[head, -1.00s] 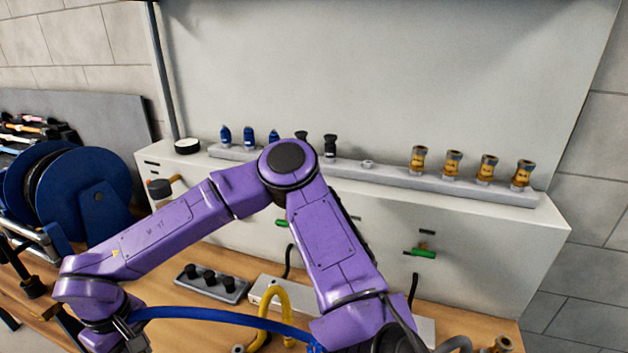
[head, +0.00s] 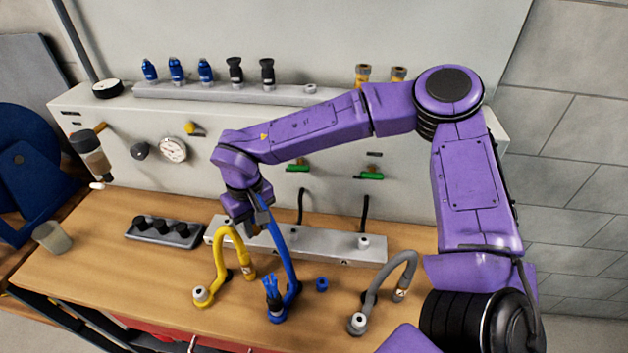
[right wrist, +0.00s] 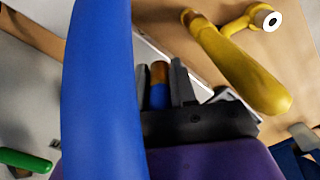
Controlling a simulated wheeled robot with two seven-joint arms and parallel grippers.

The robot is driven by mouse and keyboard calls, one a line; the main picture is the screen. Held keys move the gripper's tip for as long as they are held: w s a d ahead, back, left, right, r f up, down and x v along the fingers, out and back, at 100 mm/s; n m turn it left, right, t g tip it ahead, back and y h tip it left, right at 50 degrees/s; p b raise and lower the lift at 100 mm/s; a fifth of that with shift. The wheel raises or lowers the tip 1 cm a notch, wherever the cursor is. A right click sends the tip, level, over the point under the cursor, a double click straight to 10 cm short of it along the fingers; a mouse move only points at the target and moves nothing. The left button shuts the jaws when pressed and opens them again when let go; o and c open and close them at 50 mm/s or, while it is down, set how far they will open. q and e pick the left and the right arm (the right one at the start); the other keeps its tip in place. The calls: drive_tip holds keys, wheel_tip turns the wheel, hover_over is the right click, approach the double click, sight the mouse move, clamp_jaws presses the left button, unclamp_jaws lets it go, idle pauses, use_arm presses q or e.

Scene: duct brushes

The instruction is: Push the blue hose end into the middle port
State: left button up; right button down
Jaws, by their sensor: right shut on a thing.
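My right gripper (head: 250,217) hangs over the left part of the grey port bar (head: 325,243). It is shut on the end of the blue hose (head: 283,262), which runs down to a blue base on the bench. In the right wrist view the hose (right wrist: 97,90) crosses close to the camera. The held hose end (right wrist: 159,90), blue with a brass-coloured part, shows between the fingers (right wrist: 160,84). A pale fitting (head: 363,242) stands at the bar's right end. I cannot make out the middle port or whether the hose end touches the bar. My left gripper is out of view.
A yellow hose (head: 219,262) arches left of the blue one, close to my gripper. A grey hose (head: 377,286) arches to the right. A blue ring (head: 321,284) lies between them. A dark knob block (head: 164,233) is at left. The front left bench is clear.

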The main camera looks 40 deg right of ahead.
drive_tip(key=shift+a, duration=0.1)
drive_tip(key=shift+d+r+m, duration=0.15)
drive_tip(key=shift+d+m, duration=0.15)
drive_tip(key=shift+m, duration=0.4)
drive_tip(key=d+r+m+b, duration=0.1)
drive_tip(key=d+m, duration=0.1)
drive_tip(key=m, duration=0.5)
drive_tip(key=s+d+r+m+b, duration=0.1)
drive_tip(key=d+m, duration=0.1)
drive_tip(key=m, duration=0.6)
drive_tip(key=s+d+r+m+b, duration=0.1)
drive_tip(key=d+m+b, duration=0.1)
drive_tip(key=m, duration=0.5)
drive_tip(key=shift+s+d+m, duration=0.15)
drive_tip(key=shift+d+m, duration=0.25)
drive_tip(key=shift+d, duration=0.1)
drive_tip(key=m, duration=0.3)
drive_tip(key=shift+s+d+r+m, duration=0.2)
drive_tip(key=shift+s+d+m, duration=0.1)
drive_tip(key=shift+d+m, duration=0.1)
